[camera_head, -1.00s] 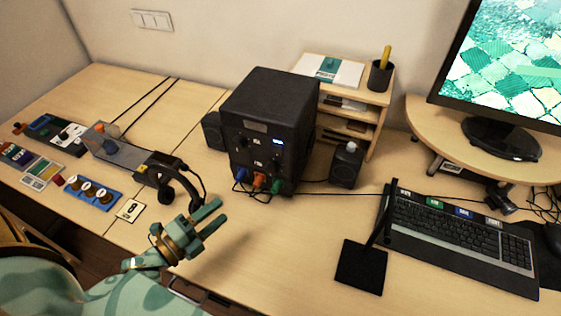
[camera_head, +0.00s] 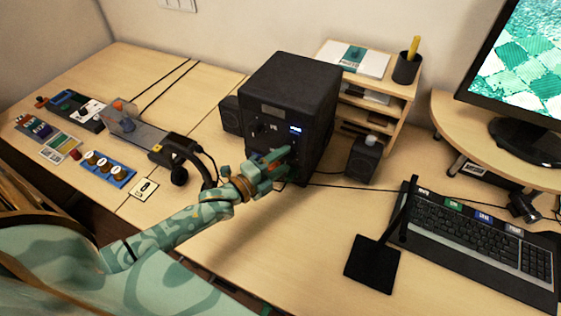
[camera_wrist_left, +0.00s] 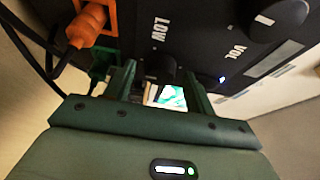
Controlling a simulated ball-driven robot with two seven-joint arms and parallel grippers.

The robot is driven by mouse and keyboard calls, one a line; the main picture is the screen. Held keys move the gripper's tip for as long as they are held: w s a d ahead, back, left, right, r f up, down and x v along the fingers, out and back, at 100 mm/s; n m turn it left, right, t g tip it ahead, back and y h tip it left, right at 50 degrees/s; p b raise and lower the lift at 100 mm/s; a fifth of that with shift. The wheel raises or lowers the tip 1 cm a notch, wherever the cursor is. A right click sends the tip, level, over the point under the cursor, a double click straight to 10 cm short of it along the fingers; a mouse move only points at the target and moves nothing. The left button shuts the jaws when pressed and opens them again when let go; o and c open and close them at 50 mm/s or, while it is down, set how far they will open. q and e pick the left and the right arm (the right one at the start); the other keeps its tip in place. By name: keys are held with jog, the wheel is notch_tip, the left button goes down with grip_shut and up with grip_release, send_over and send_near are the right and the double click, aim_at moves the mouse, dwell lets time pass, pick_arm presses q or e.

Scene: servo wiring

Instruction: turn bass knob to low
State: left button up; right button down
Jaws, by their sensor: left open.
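The black speaker box (camera_head: 293,85) stands on the desk with its knob panel facing me. In the left wrist view a dark knob (camera_wrist_left: 161,68) sits near the printed word LOW, and a larger knob (camera_wrist_left: 278,18) sits beside the word VOL. My left gripper (camera_head: 280,160) is open in front of the lower panel, covering the lower knob in the head view. In the wrist view its two fingers (camera_wrist_left: 160,88) reach toward the panel on either side of the dark knob; I cannot tell whether they touch it. The knob's pointer is not readable. My right gripper is not in view.
Orange plug (camera_wrist_left: 88,22) and green plug (camera_wrist_left: 103,62) sit close to the left gripper. Small speakers (camera_head: 364,158) flank the box.

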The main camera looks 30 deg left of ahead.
pick_arm(q)
jog(key=c, duration=1)
jog(key=shift+o, duration=0.2)
